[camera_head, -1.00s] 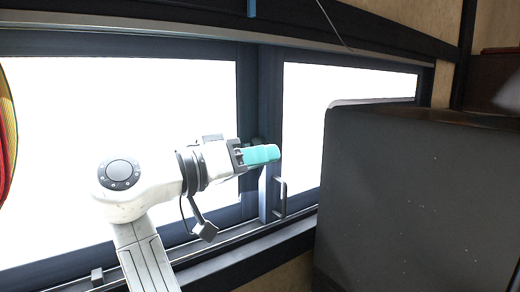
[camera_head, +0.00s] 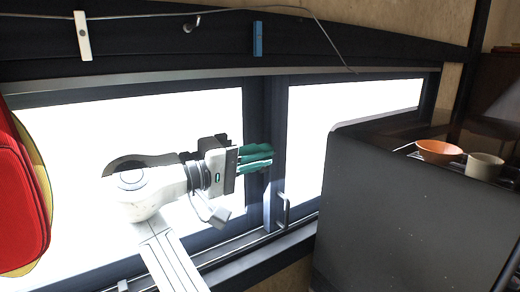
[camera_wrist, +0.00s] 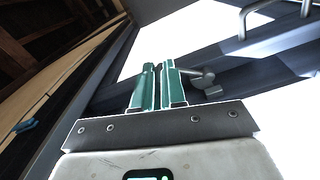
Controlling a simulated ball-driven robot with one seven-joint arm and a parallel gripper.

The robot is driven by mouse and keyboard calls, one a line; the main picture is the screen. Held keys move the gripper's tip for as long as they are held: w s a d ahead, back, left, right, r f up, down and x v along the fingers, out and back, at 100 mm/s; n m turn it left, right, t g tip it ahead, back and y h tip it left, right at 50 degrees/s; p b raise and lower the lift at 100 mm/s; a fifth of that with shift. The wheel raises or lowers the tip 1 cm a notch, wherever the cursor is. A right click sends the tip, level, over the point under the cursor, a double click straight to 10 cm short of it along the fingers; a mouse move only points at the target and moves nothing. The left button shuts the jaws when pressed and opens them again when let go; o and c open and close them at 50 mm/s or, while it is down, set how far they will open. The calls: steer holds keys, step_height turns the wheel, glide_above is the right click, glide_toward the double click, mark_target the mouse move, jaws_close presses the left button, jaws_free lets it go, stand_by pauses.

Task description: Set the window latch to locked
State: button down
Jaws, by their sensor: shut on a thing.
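My gripper (camera_head: 271,158) is at the dark middle upright of the window (camera_head: 264,110), its teal fingers close together with a narrow gap. In the wrist view my gripper (camera_wrist: 160,68) has its fingertips at the grey window latch (camera_wrist: 210,84). A stub and knob of the latch stick out to the right of the fingers. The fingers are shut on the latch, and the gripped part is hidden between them. In the head view the fingers hide most of the latch, so I cannot tell its exact turn.
A pull handle (camera_head: 284,211) stands on the frame just below my gripper. A big dark cabinet (camera_head: 400,200) fills the right, with an orange bowl (camera_head: 439,151) and a pale cup (camera_head: 484,166) behind its top. A red object (camera_head: 22,190) is at the left edge.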

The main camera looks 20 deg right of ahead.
steer(key=shift+w+n, duration=0.2)
steer(key=shift+n, duration=0.2)
steer(key=c, duration=1.2)
jaws_free()
